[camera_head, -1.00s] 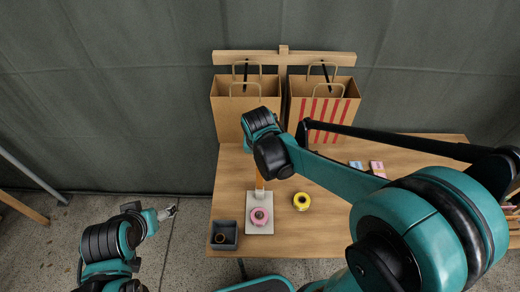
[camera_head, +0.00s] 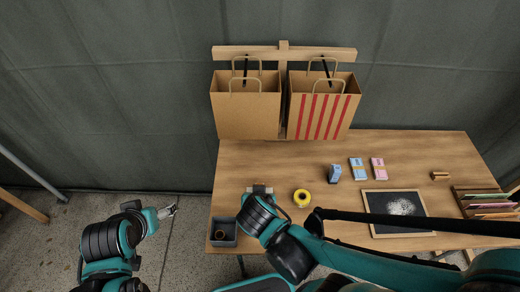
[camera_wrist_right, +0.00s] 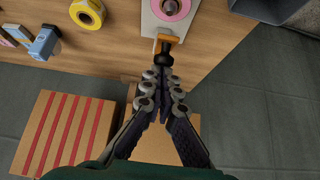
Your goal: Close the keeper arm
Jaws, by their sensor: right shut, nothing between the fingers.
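A pale plate (camera_wrist_right: 160,22) with a pink ring (camera_wrist_right: 172,6) shows at the top of the right wrist view. At the plate's near edge is a short orange bar (camera_wrist_right: 169,38) with a black knob (camera_wrist_right: 164,58), which looks like the keeper arm. My right gripper (camera_wrist_right: 162,74) is shut and empty, its tips just short of the knob. I cannot tell if they touch. In the head view my right wrist hides the ring and most of the plate (camera_head: 269,189). My left gripper (camera_head: 168,211) is off the table at the left; its jaw state is unclear.
A yellow tape roll (camera_head: 302,198) and a grey tray (camera_head: 222,232) are close to my right wrist. A blue item (camera_head: 334,173), a chalkboard (camera_head: 395,232) and a rack (camera_head: 484,200) are farther right.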

